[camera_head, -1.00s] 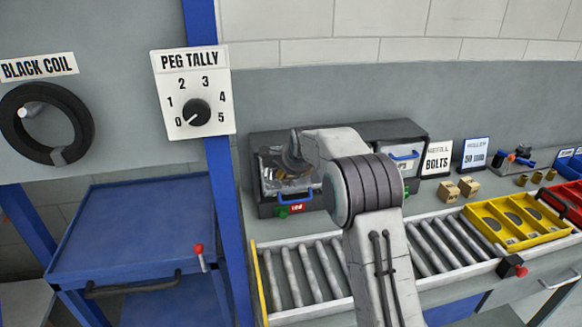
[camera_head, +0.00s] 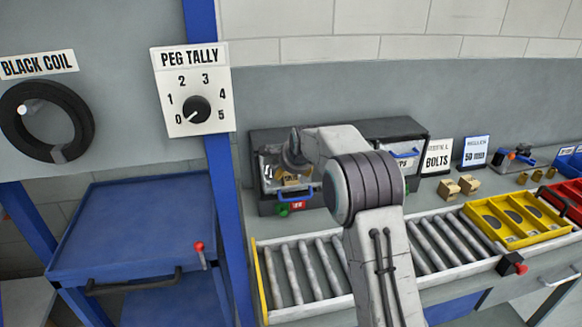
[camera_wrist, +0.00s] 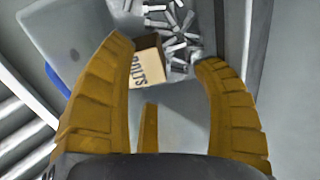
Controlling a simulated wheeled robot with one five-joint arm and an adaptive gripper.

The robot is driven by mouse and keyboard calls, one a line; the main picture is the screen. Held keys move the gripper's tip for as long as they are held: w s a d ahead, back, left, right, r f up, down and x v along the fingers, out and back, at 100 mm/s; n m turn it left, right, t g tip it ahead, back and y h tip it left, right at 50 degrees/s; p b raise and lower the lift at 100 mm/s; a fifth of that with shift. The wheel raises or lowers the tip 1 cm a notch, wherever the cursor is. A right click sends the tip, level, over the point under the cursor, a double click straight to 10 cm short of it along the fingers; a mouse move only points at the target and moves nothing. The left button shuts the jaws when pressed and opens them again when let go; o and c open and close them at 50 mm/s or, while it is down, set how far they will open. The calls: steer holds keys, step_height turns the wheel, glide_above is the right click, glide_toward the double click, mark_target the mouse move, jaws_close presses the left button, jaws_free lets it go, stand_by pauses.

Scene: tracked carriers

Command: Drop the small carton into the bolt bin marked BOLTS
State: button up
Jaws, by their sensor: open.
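The small tan carton (camera_wrist: 146,64), its face printed BOLTS, sits inside the bolt bin (camera_wrist: 187,100), against loose grey bolts (camera_wrist: 178,22). In the head view the carton (camera_head: 291,180) shows at the front opening of the bin (camera_head: 267,172), which has a blue handle. My gripper (camera_wrist: 166,54) is open, its yellow fingers apart above the bin. The left finger overlaps the carton's left edge in the picture; I cannot tell whether they touch. In the head view my arm hides the gripper.
A BOLTS sign (camera_head: 437,157) stands by a second bin (camera_head: 403,158). Two small cartons (camera_head: 458,187) lie on the bench. A roller conveyor (camera_head: 300,275) runs in front, with a yellow divided tray (camera_head: 515,220) at right. A blue cart (camera_head: 125,225) stands left.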

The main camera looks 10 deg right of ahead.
steer(key=shift+r, duration=0.85)
steer(key=v, duration=1)
steer(key=shift+s, duration=0.65)
steer(key=shift+f, duration=0.1)
steer(key=s+f+n+g, duration=0.7)
steer(key=s+f+n, duration=0.5)
steer(key=s+n, duration=0.45)
steer(key=s+r+t, duration=0.1)
steer(key=s+r, duration=0.2)
steer(key=s, duration=0.8)
steer(key=s+r+n+t, duration=0.1)
steer(key=s+r, duration=0.2)
steer(key=s, duration=0.9)
steer(key=shift+s, duration=0.2)
